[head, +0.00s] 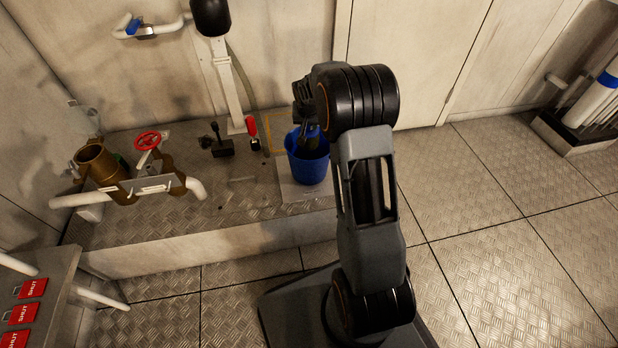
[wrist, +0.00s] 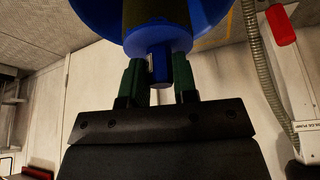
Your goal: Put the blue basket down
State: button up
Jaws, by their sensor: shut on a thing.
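The blue basket (head: 308,167) is upright over a pale square plate (head: 292,192) on the raised metal platform. I cannot tell whether its base touches the plate. My gripper (head: 310,135) reaches in at the basket's top from my arm. In the wrist view, the green fingers of my gripper (wrist: 159,80) are closed on a blue block-like part of the basket (wrist: 205,14). A dark cylindrical part shows above that block. My gripper and arm hide part of the basket's rim in the head view.
A brown valve body with a red handwheel (head: 148,139) and white pipes stands at the left of the platform (head: 190,215). A black lever (head: 216,140) and a red-handled lever (head: 252,128) stand left of the basket. A wall is behind. Open floor (head: 500,230) lies right.

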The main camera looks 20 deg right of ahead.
aim_at(308, 167)
notch_tip(308, 167, down, 14)
jog(key=b, duration=0.6)
jog(key=shift+f, duration=0.2)
jog(key=shift+f, duration=0.1)
jog(key=o, duration=0.9)
